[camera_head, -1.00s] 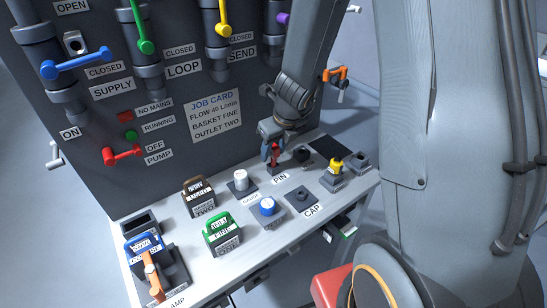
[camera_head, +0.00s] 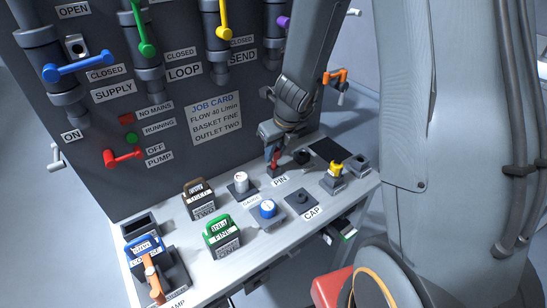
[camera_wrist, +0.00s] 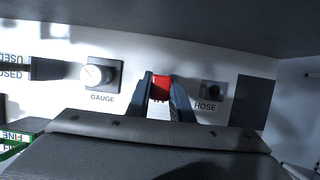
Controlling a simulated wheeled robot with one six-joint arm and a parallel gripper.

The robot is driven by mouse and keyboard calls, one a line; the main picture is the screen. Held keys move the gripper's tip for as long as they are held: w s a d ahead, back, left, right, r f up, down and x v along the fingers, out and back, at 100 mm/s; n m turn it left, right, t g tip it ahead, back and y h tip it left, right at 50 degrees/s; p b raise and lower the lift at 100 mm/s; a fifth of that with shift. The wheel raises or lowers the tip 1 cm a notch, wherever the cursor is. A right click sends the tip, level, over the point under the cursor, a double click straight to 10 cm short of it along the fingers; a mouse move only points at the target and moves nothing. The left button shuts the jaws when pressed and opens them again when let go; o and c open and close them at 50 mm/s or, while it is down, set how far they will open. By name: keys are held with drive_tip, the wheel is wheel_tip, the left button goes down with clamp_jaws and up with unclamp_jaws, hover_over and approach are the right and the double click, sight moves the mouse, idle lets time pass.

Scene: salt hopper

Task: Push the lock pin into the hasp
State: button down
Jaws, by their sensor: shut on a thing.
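The red lock pin (camera_head: 274,160) stands at its holder on the bench above the PIN label. My gripper (camera_head: 273,157) is shut on it. In the wrist view the red top of the pin (camera_wrist: 160,88) sits between my two dark fingertips (camera_wrist: 161,92). The lower part of the pin is hidden by the fingers and wrist. I cannot tell whether it is still seated in its holder. I cannot make out the hasp for certain in either view.
Near my gripper are a white gauge (camera_head: 241,182), a dark hose fitting (camera_head: 302,155), a blue-topped cap (camera_head: 267,208) and a yellow-topped part (camera_head: 336,167). Green and brown basket blocks stand to the left. The panel (camera_head: 160,90) with valves and a job card rises behind.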

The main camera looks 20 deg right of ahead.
drive_tip(key=shift+r, duration=0.15)
drive_tip(key=shift+r+p, duration=0.5)
drive_tip(key=shift+p, duration=0.25)
drive_tip(key=shift+r+p, duration=0.65)
drive_tip(key=shift+p, duration=0.2)
drive_tip(key=shift+r+p, duration=0.75)
drive_tip(key=shift+p, duration=0.1)
drive_tip(key=shift+r+p, duration=0.6)
drive_tip(key=shift+p, duration=0.25)
